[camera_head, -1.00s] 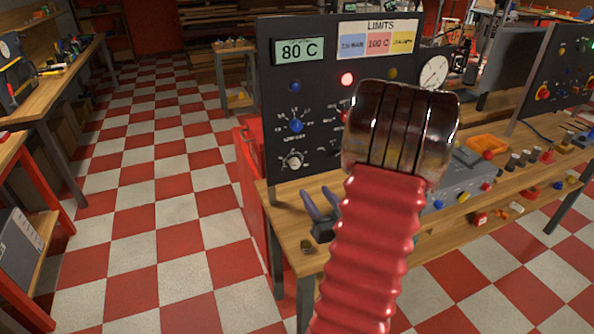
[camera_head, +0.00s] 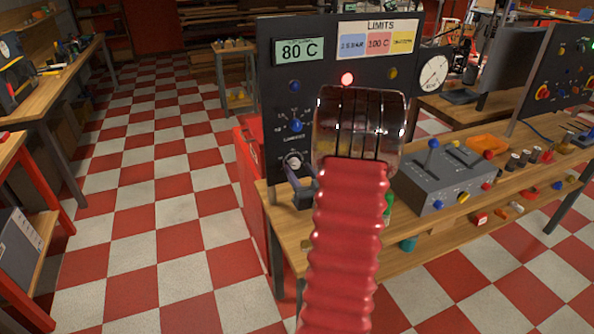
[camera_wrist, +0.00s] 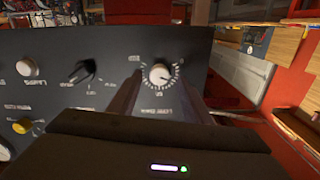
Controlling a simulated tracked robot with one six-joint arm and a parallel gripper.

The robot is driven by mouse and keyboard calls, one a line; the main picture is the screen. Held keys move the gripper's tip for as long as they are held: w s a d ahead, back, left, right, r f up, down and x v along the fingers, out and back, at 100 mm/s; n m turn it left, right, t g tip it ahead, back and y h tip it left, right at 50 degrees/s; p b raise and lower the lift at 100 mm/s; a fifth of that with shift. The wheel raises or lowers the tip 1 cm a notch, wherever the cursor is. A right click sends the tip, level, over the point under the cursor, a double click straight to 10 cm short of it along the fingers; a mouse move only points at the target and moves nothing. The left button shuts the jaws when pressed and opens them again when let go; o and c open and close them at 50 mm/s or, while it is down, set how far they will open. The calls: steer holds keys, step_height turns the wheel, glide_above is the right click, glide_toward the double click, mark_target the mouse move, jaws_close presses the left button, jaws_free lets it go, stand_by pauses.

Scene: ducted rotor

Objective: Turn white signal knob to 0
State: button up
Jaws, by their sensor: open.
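The white signal knob (camera_head: 293,160) sits low on the left of the dark upright panel. In the wrist view the white knob (camera_wrist: 161,74) shows upside down, with a tick scale around it; its exact setting is too small to read. My gripper (camera_head: 300,176) is open at the knob. In the wrist view my gripper (camera_wrist: 160,92) has one dark finger to each side below the knob, with the knob in line with the gap. Whether the fingers touch it I cannot tell.
A blue knob (camera_head: 296,125) is above the white one. A lit red lamp (camera_head: 347,79) and a display reading 80 C (camera_head: 299,51) are higher up. A grey control box (camera_head: 440,180) stands on the wooden bench at right. The checkered floor at left is clear.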

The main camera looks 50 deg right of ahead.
steer(key=shift+x, duration=0.8)
steer(key=shift+c, duration=0.3)
